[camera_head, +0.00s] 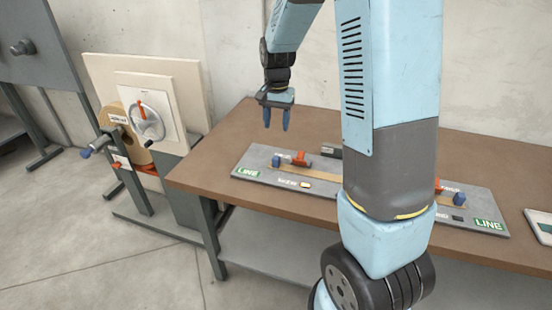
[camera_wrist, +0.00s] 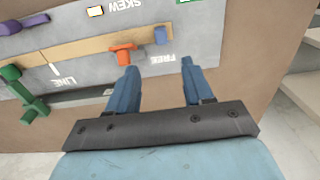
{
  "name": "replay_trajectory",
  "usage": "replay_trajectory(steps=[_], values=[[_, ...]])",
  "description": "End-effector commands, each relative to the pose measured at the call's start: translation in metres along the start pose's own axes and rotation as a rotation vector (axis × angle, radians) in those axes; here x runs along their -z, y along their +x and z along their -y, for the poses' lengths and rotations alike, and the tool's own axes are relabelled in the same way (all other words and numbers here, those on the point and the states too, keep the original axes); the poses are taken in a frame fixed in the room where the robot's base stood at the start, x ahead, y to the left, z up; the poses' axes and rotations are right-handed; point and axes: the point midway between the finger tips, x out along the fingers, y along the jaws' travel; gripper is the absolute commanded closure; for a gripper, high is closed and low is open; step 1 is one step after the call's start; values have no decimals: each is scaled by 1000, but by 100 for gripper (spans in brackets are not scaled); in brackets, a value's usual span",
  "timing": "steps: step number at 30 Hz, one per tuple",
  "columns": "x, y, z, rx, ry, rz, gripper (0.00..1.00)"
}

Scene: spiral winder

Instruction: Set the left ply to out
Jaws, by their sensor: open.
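No part labelled "left ply" can be read. A grey panel (camera_head: 262,180) lies on the table with tan strips and an orange slider (camera_head: 300,159) at its left, beside a blue end block (camera_head: 276,160). In the wrist view the orange slider (camera_wrist: 124,53) sits on the tan strip near the blue block (camera_wrist: 160,35), by the upside-down word FREE. My gripper (camera_head: 276,120) is open and empty above the panel's left end. In the wrist view its blue fingers (camera_wrist: 159,75) are spread apart, touching nothing visible. My arm hides the panel's middle right.
A second orange piece (camera_head: 438,185) and blue block (camera_head: 459,199) show at the panel's right. A dark green lever (camera_wrist: 25,95) shows in the wrist view. A stand with a handwheel (camera_head: 147,122) is left of the brown table (camera_head: 225,135). A tray (camera_head: 541,222) lies far right.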

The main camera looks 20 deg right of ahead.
Motion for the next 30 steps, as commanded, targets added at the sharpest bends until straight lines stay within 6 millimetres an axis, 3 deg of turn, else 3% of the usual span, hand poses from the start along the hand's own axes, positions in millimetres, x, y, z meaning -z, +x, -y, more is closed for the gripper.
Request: replay_trajectory(steps=[10,24,30], values=[[5,29,3,-13,18,12,49],[4,110,2,-13,19,12,49],[4,136,1,-12,18,11,49]])
